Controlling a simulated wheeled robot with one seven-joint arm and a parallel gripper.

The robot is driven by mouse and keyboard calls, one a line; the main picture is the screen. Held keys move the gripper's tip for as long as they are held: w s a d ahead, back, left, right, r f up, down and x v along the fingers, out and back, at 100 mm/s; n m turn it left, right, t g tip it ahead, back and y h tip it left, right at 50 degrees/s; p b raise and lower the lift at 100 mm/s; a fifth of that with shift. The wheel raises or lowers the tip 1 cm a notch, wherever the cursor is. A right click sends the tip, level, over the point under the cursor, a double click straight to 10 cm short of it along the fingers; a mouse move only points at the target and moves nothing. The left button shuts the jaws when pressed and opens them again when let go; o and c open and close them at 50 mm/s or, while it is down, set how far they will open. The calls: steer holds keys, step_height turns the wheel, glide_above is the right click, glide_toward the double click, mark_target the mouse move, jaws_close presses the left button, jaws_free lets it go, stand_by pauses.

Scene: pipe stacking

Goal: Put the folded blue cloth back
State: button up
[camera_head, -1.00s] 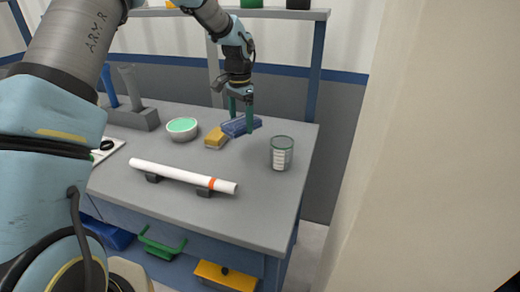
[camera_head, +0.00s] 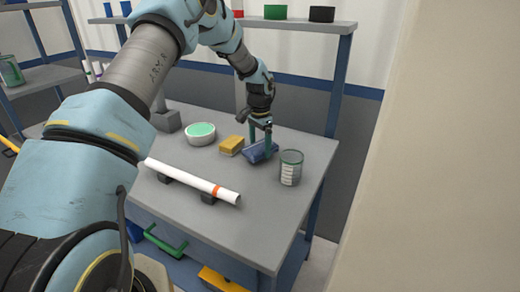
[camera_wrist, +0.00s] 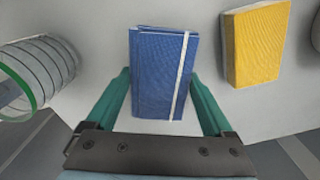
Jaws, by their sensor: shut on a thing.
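The folded blue cloth (camera_head: 258,154) is at the right part of the grey workbench, between the yellow sponge and the glass-like jar. My gripper (camera_head: 261,143) points down over it. In the wrist view the cloth (camera_wrist: 158,62) is a flat blue block with a white stripe near its right edge. It sits between the two green fingers of my gripper (camera_wrist: 161,78), which is shut on it. The fingers hide part of its sides. I cannot tell whether its underside touches the bench.
The yellow sponge (camera_head: 232,146) lies left of the cloth; the jar (camera_head: 290,168) stands close on the right. A bowl with green contents (camera_head: 201,133) and a white pipe on supports (camera_head: 193,181) are further left. A shelf post rises behind.

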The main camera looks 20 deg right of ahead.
mark_target(259, 147)
steer(key=shift+f, duration=1)
steer(key=shift+f, duration=0.2)
steer(key=o, duration=1.1)
steer(key=shift+c, duration=0.2)
step_height(259, 147, up, 12)
steer(key=b, duration=0.3)
steer(key=shift+r, duration=0.25)
steer(key=s+a+r+n, duration=0.1)
steer(key=s+a+n, duration=0.15)
steer(key=a, duration=0.75)
steer(key=s+a+r+n, duration=0.15)
steer(key=a+n, duration=0.25)
steer(key=a, duration=0.7)
steer(key=s+a+f+n+t, duration=0.1)
steer(key=s+a+n, duration=0.6)
steer(key=s+a, duration=0.7)
steer(key=a, duration=0.2)
steer(key=shift+a+t, duration=0.3)
steer(key=shift+a, duration=0.05)
